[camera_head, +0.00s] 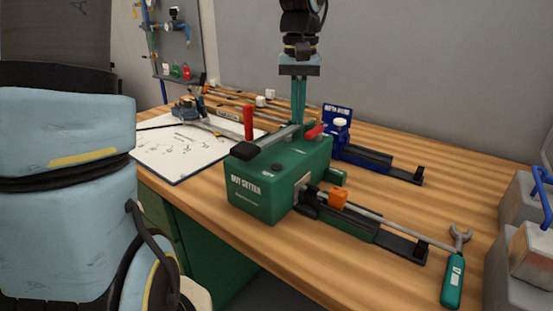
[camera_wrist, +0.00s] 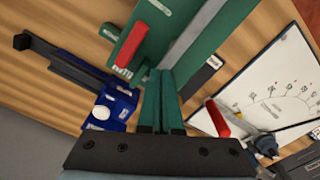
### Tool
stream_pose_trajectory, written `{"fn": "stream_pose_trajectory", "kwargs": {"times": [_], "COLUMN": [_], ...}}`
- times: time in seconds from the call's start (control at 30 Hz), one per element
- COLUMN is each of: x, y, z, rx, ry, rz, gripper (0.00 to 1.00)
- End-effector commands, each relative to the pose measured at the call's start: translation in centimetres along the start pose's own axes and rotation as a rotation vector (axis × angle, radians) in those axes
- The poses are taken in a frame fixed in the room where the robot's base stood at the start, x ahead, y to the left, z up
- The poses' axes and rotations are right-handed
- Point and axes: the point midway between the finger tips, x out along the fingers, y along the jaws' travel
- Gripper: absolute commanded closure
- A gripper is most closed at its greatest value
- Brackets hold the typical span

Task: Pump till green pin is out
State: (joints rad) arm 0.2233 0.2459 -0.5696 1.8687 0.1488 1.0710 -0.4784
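The green machine (camera_head: 270,185) with white lettering stands on the wooden bench; part of it shows in the wrist view (camera_wrist: 185,20). A grey lever (camera_head: 277,136) with a black grip (camera_head: 246,150) lies across its top. A red part (camera_head: 316,131) sits on top near the lever's far end and shows in the wrist view (camera_wrist: 132,45). A short green cylinder (camera_head: 338,177) sticks out of the right side; I cannot tell if it is the green pin. My gripper (camera_head: 298,122) points down, its teal fingers together near the lever's far end. Contact is unclear.
An orange block (camera_head: 338,197) sits by a metal rod on the front rail. A green-handled wrench (camera_head: 454,275) lies at the right. A blue fixture (camera_head: 337,125) stands behind the machine. A red handle (camera_head: 248,122) rises at its left, beside a white board (camera_head: 185,152).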

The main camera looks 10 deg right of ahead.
Motion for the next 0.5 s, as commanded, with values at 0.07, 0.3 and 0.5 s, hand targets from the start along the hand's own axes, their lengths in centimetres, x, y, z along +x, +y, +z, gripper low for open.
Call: {"fn": "stream_pose_trajectory", "kwargs": {"times": [0.07,0.3,0.5], "x": [-0.70,-0.86,-1.01], "y": [-0.10,-0.06,-0.02], "z": [0.01,0.00,-0.02], "rx": [0.000,0.000,0.000], "ry": [-0.004,-0.001,0.001], "rz": [-0.001,-0.001,-0.001], "gripper": [1.00,1.00,1.00]}}
